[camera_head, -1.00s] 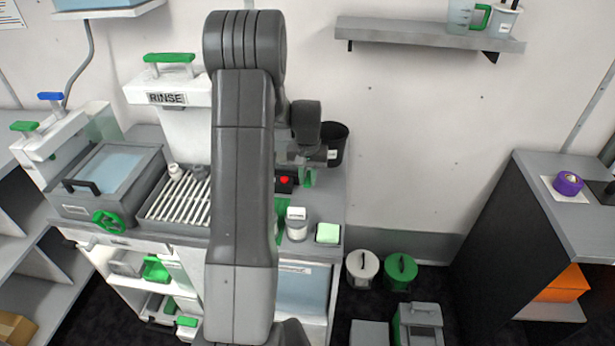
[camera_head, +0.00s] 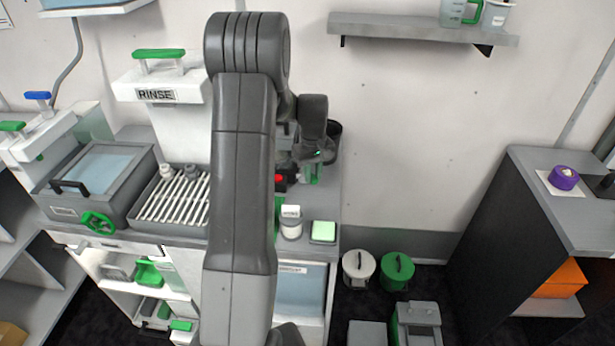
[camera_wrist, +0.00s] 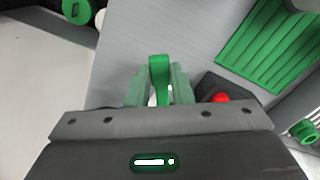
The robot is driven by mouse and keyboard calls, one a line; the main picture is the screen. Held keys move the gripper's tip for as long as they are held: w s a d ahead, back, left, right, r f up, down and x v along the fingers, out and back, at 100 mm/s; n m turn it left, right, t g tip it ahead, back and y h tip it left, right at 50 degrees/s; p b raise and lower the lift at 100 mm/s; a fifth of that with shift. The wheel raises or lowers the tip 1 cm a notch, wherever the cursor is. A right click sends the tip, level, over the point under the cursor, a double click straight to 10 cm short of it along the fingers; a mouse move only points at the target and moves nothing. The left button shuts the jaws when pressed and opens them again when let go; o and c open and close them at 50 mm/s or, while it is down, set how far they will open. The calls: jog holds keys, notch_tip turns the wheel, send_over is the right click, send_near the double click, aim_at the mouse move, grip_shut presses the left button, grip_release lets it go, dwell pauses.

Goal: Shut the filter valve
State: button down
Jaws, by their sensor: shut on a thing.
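My gripper (camera_wrist: 158,88) is shut on a narrow upright green handle (camera_wrist: 159,72), which stands between its two pale green fingers in the wrist view. What the handle belongs to is mostly hidden, and I cannot tell for sure whether it is the filter valve. In the head view my gripper (camera_head: 308,174) is at the back right of the counter, small and partly behind my arm.
A red button (camera_head: 280,179) on a dark box is close to my gripper; it also shows in the wrist view (camera_wrist: 221,97). A dark round container (camera_head: 332,142) stands behind. A white jar (camera_head: 291,222) and a pale green block (camera_head: 323,232) stand in front.

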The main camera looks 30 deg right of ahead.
jog(key=d+n, duration=0.1)
jog(key=n, duration=0.1)
jog(key=d+n, duration=0.1)
jog(key=shift+w+d+n+b, duration=0.1)
jog(key=shift+w+n+b, duration=0.1)
jog(key=shift+n+b, duration=0.15)
jog(key=shift+w+d+n, duration=0.2)
jog(key=shift+d+n, duration=0.25)
jog(key=shift+n, duration=0.6)
jog(key=n, duration=0.1)
jog(key=w+d+n, duration=0.1)
jog(key=n, duration=0.1)
jog(key=shift+d, duration=0.25)
jog(key=shift+w+d+n, duration=0.25)
jog(key=shift+w+n, duration=0.1)
jog(key=shift+n, duration=0.45)
jog(key=shift+w+d+n, duration=0.25)
jog(key=shift+w+n, duration=0.1)
jog(key=shift+n, duration=0.45)
jog(key=shift+r, duration=0.1)
jog(key=c, duration=1.3)
grip_release()
notch_tip(320, 180, up, 14)
jog(key=shift+f+b, duration=0.15)
jog(key=shift+b, duration=0.6)
jog(key=shift+f, duration=0.15)
